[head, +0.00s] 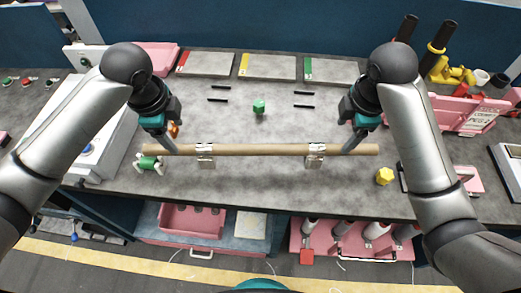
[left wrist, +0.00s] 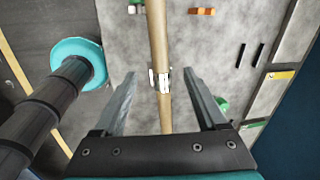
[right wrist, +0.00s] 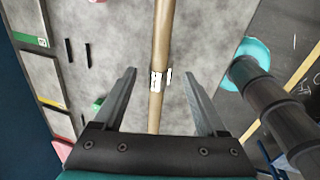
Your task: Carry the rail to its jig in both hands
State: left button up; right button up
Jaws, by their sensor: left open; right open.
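The rail is a long tan rod (head: 260,149) lying level across two small stands with pale tops, a left stand (head: 206,160) and a right stand (head: 315,160). My left gripper (head: 172,149) is open at the rail's left part, outside the left stand. In the left wrist view the rail (left wrist: 157,35) runs between its spread fingers (left wrist: 159,75). My right gripper (head: 349,149) is open at the right part, outside the right stand. In the right wrist view the rail (right wrist: 162,35) also runs between the fingers (right wrist: 160,72). I cannot tell which thing is the jig.
Short black bars (head: 219,93) lie in two pairs behind the rail, with a green block (head: 259,106) between them. A green spool-like piece (head: 150,163) and a yellow block (head: 384,176) lie near the rail's ends. Grey trays (head: 268,67) line the back.

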aim_at(185, 147)
pick_arm(q)
jog(key=f, duration=0.3)
jog(key=w+f, duration=0.1)
jog(key=f, duration=0.3)
jog(key=w+f, duration=0.1)
jog(key=f, duration=0.2)
jog(key=shift+f, duration=0.25)
pick_arm(e)
jog(key=f, duration=0.3)
jog(key=w+f, duration=0.1)
jog(key=f, duration=0.3)
jog(key=w+f, duration=0.1)
jog(key=f, duration=0.2)
jog(key=shift+f, duration=0.2)
pick_arm(q)
jog(key=shift+c, duration=0.3)
pick_arm(e)
jog(key=shift+c, duration=0.3)
pick_arm(q)
grip_shut()
pick_arm(e)
grip_shut()
pick_arm(q)
jog(key=shift+w+r, duration=0.1)
jog(key=shift+w, duration=0.05)
pick_arm(e)
jog(key=shift+r, duration=0.1)
